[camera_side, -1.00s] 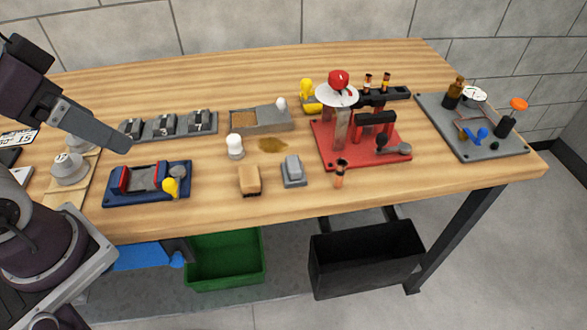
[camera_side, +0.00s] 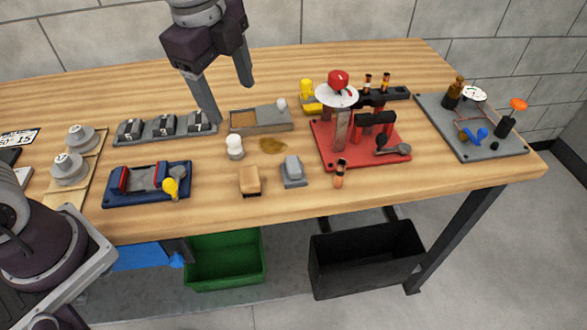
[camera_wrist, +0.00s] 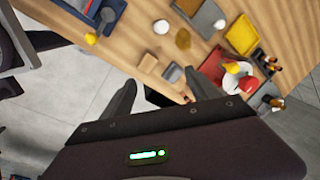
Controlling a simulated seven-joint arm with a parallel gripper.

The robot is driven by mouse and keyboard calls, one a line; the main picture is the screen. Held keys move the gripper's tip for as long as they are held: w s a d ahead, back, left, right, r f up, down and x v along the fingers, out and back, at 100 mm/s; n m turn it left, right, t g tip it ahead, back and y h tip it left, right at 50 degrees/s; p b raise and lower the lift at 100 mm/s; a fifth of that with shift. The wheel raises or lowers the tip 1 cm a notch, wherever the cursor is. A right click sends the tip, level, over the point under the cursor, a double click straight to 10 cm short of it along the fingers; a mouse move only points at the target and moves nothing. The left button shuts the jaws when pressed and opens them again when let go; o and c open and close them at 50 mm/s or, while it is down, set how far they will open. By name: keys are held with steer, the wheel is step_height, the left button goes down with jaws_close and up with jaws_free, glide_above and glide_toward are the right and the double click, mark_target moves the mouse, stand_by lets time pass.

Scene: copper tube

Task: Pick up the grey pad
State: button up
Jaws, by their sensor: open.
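The grey pad (camera_side: 292,169), a small light grey block on a darker grey base, sits near the front middle of the wooden table. In the wrist view the grey pad (camera_wrist: 173,73) shows between and just beyond my fingertips. My gripper (camera_side: 231,102) is open and empty, raised above the table. In the side view its fingers are behind and to the left of the pad, near the grey tray. In the wrist view my gripper (camera_wrist: 160,78) shows both fingers spread apart.
A tan block (camera_side: 250,180) stands just left of the pad, with a white-topped cylinder (camera_side: 235,146) behind it. A brown stain (camera_side: 273,145) lies behind the pad. A copper-coloured tube piece (camera_side: 339,174) and a red fixture (camera_side: 390,151) are to the right. The grey tray (camera_side: 270,121) is behind.

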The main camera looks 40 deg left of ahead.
mark_target(293, 161)
steer(key=w+d+f+m, duration=0.2)
steer(key=f+m, duration=0.1)
steer(key=f, duration=0.1)
steer(key=w+d+f+m+g, duration=0.1)
steer(key=w+d+f+m, duration=0.1)
steer(key=w+f+m, duration=0.1)
steer(key=w+d+f+m+g, duration=0.1)
steer(key=w+d+f+m, duration=0.1)
steer(key=f, duration=0.3)
steer(key=shift+w+d+f+m, duration=0.1)
steer(key=shift+w+d+m, duration=0.15)
steer(key=shift+m, duration=0.65)
step_height(293, 161, down, 7)
steer(key=shift+d+f, duration=0.1)
steer(key=shift+d, duration=0.05)
jaws_close()
step_height(293, 161, up, 10)
steer(key=shift+r, duration=0.1)
